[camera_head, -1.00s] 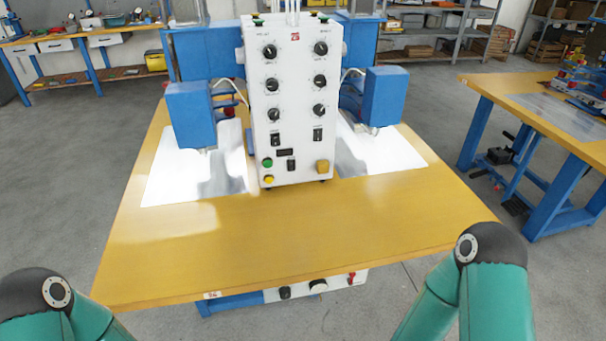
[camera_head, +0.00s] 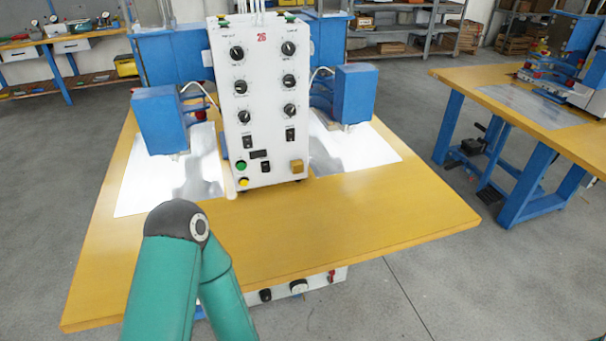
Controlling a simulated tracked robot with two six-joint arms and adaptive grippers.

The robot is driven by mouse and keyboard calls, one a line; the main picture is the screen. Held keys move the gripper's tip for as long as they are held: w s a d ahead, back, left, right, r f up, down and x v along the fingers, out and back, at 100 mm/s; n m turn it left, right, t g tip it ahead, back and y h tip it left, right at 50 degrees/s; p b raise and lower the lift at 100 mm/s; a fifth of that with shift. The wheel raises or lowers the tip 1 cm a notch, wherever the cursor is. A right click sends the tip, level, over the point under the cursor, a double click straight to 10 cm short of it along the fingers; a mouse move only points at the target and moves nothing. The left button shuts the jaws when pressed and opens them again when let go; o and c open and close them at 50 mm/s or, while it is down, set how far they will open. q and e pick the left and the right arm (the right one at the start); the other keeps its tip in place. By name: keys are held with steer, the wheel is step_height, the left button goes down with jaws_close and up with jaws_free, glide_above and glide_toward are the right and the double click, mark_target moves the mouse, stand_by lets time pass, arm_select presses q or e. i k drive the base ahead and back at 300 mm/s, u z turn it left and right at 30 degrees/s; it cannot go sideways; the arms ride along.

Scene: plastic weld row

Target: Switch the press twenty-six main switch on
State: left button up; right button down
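The press control box (camera_head: 263,110) stands upright on the yellow table (camera_head: 350,222), with a red number 26 on its upper front. It carries several black dials, black rocker switches (camera_head: 290,135), a green button (camera_head: 241,166), a yellow button (camera_head: 243,182) and a square yellow-brown part (camera_head: 296,166). Neither gripper shows; my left arm's green links cover part of the table's front left.
Blue press heads (camera_head: 353,95) flank the box above bright metal plates (camera_head: 362,150). Another yellow table (camera_head: 500,95) with blue legs stands at right. A workbench and shelves line the back. The table's front right is clear, with open grey floor (camera_head: 420,270) beyond.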

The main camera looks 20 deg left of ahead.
mark_target(265, 165)
steer(key=u, duration=0.05)
steer(key=k, duration=1.2)
steer(key=u, duration=0.55)
steer(key=i, duration=0.85)
steer(key=u, duration=0.1)
